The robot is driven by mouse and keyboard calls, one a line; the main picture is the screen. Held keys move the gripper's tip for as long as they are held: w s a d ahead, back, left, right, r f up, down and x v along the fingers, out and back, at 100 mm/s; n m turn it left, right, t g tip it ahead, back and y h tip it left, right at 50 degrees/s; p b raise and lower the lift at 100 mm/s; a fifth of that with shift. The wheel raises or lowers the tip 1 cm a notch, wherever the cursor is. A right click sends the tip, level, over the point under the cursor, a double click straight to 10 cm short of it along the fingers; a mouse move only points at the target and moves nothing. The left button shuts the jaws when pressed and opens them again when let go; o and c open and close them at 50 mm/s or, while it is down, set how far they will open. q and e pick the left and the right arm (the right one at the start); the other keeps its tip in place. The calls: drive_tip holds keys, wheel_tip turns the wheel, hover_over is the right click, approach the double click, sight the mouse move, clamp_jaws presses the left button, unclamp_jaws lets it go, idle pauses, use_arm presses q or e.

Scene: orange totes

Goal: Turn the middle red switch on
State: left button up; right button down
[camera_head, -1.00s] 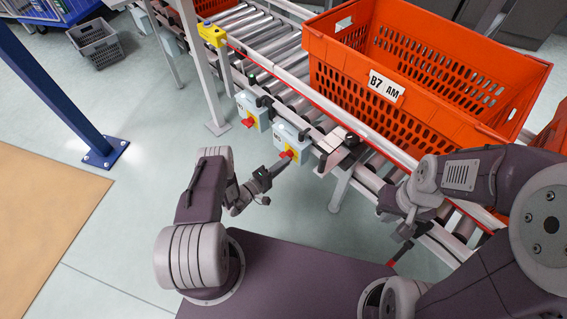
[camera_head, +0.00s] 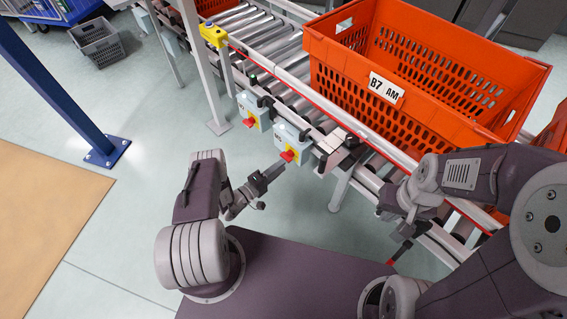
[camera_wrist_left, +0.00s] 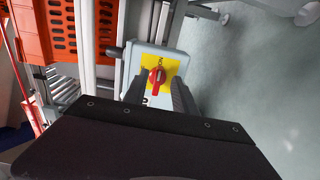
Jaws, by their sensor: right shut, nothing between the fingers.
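Several grey switch boxes hang along the conveyor's near rail. The nearest clear one (camera_head: 294,137) has a red rotary switch (camera_head: 288,156) on a yellow plate. A second box (camera_head: 250,105) with a red switch (camera_head: 249,123) hangs to its left. My left gripper (camera_head: 280,170) is just short of the nearest clear switch. In the left wrist view its open fingers (camera_wrist_left: 159,92) stand either side of a red switch (camera_wrist_left: 157,77), apart from it as far as I can tell. My right gripper (camera_head: 402,243) is shut and empty near the rail at right.
A large orange tote (camera_head: 330,77) sits on the roller conveyor (camera_head: 280,48). A blue column (camera_head: 55,85) and a grey crate (camera_head: 98,46) are at left.

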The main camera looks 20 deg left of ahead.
use_arm(q)
drive_tip(key=p+v, duration=0.1)
drive_tip(key=v, duration=0.5)
drive_tip(key=shift+s, duration=0.2)
drive_tip(key=shift+a, duration=0.1)
